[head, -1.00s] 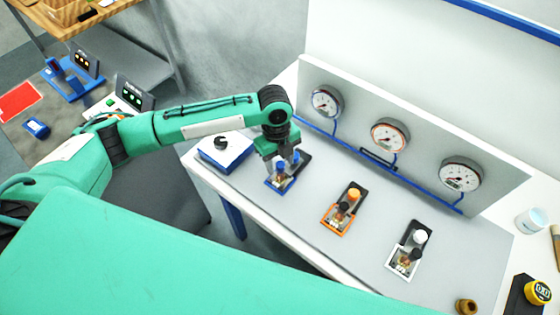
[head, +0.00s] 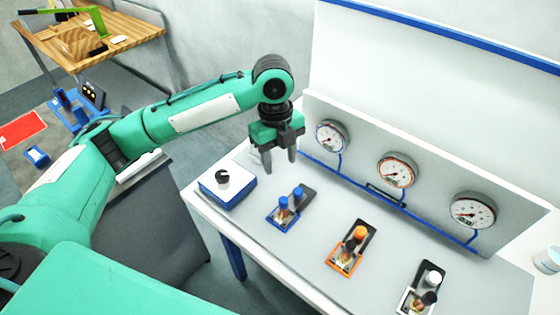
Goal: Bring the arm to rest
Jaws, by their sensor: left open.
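My left gripper (head: 281,160) is in the head view, pointing down with its two dark fingers apart and nothing between them. It hangs above the grey table top (head: 300,258), just behind and above the blue-framed valve fixture (head: 284,214). The green left arm (head: 195,112) reaches in from the left, bent at a raised joint near the gripper. My right gripper is not in the picture.
An orange-framed fixture (head: 345,258) and a white-framed fixture (head: 416,302) stand to the right. A white and blue box with a black knob (head: 226,188) is at the table's left end. Several gauges, one orange-rimmed (head: 395,171), line the back panel (head: 345,122).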

